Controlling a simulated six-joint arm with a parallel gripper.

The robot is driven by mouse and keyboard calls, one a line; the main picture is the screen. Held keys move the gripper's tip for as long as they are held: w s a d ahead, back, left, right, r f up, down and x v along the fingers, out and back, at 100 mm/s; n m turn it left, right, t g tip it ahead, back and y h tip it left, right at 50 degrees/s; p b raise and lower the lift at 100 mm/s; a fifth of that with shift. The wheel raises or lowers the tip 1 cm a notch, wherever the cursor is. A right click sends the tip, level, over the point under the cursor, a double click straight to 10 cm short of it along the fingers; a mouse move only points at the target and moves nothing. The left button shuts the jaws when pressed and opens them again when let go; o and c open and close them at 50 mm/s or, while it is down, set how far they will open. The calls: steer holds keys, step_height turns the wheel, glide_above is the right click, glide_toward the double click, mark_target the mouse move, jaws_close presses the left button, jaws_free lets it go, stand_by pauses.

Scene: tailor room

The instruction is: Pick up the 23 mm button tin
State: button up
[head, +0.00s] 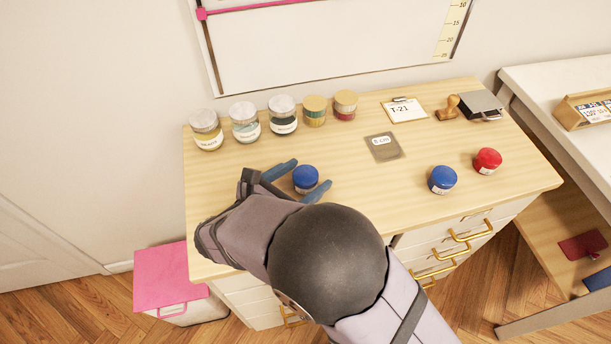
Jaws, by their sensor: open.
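A blue-lidded tin (305,179) stands upright on the wooden cabinet top, left of the middle. My gripper (299,178) is open, with one blue finger on the far left side of this tin and the other on its near right side. I cannot tell whether the fingers touch it. A second blue tin (442,180) and a red tin (487,161) stand to the right, both with small labels. The labels are too small to read, so I cannot tell which tin is the 23 mm one. My arm hides part of the cabinet's front edge.
Several jars (246,122) and two banded spools or tins (315,111) line the back left. A grey card marked "6 cm" (383,147), a T-21 clipboard (405,110), a wooden stamp (447,107) and a dark box (481,105) lie farther right. The wooden top (370,180) is clear between the blue tins.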

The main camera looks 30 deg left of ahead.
mark_target(306, 174)
steer(key=shift+w+f, duration=0.15)
steer(key=shift+w, duration=0.1)
steer(key=shift+c, duration=0.2)
steer(key=c, duration=1.1)
steer(key=shift+c, duration=0.2)
step_height(306, 174, up, 10)
steer(key=shift+r, duration=0.1)
